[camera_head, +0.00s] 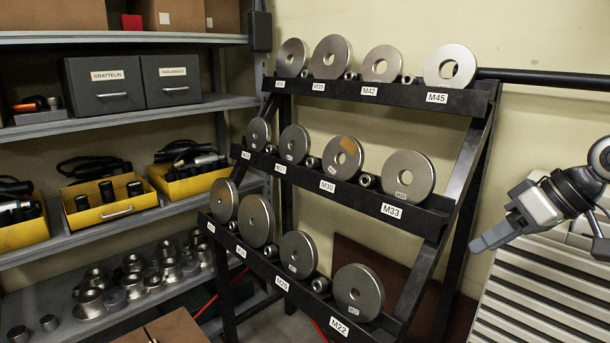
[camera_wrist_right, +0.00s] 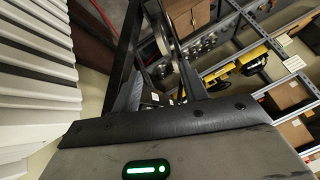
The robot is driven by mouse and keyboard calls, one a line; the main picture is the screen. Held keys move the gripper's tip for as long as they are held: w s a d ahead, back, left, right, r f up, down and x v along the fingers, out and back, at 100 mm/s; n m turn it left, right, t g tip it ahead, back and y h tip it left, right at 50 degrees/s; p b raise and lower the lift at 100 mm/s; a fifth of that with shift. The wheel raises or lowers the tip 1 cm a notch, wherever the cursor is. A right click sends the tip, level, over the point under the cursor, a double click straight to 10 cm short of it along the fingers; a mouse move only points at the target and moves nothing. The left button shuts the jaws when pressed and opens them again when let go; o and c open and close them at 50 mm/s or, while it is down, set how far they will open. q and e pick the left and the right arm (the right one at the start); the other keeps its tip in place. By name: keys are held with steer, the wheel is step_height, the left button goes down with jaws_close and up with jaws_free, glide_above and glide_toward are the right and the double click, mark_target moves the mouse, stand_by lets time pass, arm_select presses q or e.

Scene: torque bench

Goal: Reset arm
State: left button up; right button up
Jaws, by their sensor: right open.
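My right gripper (camera_head: 500,228) comes in from the right in the head view, to the right of the black rack (camera_head: 467,172) and apart from it. It is open, and I see nothing between its fingers. In the right wrist view a dark grey part of my own gripper with a green light (camera_wrist_right: 147,170) fills the bottom, and the rack shows beyond it. My left gripper is in neither view.
The rack holds metal discs on three labelled tiers, such as the M45 disc (camera_head: 452,67). At the left a grey shelf (camera_head: 140,108) holds boxes, yellow bins (camera_head: 108,206) and metal sockets. A white slatted unit (camera_head: 545,290) stands below my right arm.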

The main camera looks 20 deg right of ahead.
steer(key=s+a+f+h, duration=0.1)
steer(key=a+f, duration=0.2)
steer(key=f, duration=0.6)
steer(key=a+f+m, duration=0.1)
steer(key=a+f, duration=0.3)
steer(key=f, duration=0.6)
steer(key=s+a+f+h, duration=0.1)
steer(key=a+f, duration=0.2)
steer(key=f, duration=0.6)
steer(key=s+a+f+t, duration=0.2)
steer(key=s+a, duration=0.2)
steer(key=a, duration=0.4)
steer(key=s+a+f+n+t, duration=0.1)
steer(key=s+a+f+t, duration=0.1)
steer(key=s+a, duration=0.3)
steer(key=a, duration=0.4)
steer(key=shift+f+t, duration=0.3)
steer(key=shift+f, duration=0.1)
steer(key=shift+a, duration=0.1)
